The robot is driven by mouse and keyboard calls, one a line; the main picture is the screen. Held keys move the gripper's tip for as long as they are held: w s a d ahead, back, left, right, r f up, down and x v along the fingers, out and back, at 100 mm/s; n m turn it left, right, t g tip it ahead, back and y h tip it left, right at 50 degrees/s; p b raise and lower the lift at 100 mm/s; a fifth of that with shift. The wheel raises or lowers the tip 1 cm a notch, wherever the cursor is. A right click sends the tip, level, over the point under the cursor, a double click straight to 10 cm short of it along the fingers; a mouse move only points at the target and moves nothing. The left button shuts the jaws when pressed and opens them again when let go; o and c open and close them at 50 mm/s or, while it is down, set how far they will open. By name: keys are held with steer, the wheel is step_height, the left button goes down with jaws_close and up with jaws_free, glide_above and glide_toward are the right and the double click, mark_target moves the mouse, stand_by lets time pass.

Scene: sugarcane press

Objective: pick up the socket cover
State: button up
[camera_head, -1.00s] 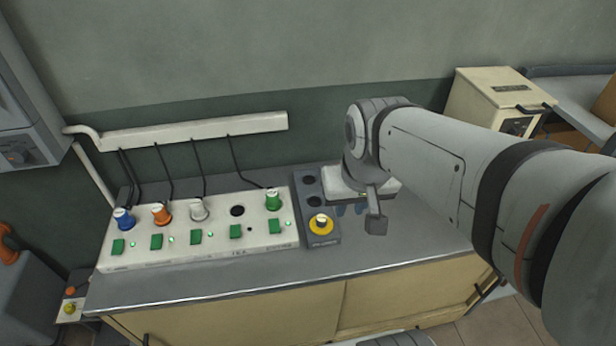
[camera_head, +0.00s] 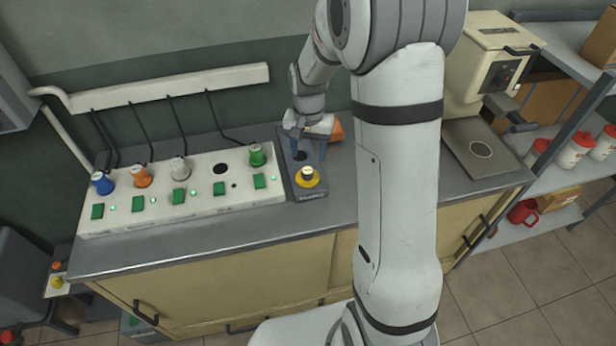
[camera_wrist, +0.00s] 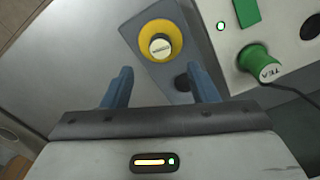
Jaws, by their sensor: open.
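The socket cover (camera_head: 307,177), a yellow round piece with a pale top, sits at the front end of a small dark grey holder (camera_head: 312,191). It also shows in the wrist view (camera_wrist: 159,46), top centre, beyond the fingertips. My gripper (camera_head: 306,148) is over the rear of the holder, behind the cover. In the wrist view my gripper (camera_wrist: 162,82) is open, its two blue fingers apart with nothing held between them. A dark round hole (camera_wrist: 182,82) in the holder lies near the right finger. The fingers and wrist partly hide the holder's rear.
A white panel (camera_head: 150,217) left of the holder carries blue, orange, white and green plugs with cables and one empty dark socket (camera_head: 219,168). A cream machine (camera_head: 490,50) stands at the right. The counter front is clear.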

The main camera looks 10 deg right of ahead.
mark_target(307, 171)
steer(key=f, duration=0.4)
steer(key=f+p, duration=0.1)
steer(key=f, duration=0.1)
steer(key=shift+s+a+f, duration=0.2)
steer(key=shift+s+f, duration=0.05)
steer(key=shift+f, duration=0.1)
steer(key=shift+c, duration=0.5)
steer(key=c, duration=1)
steer(key=shift+o, duration=0.2)
steer(key=shift+r, duration=0.1)
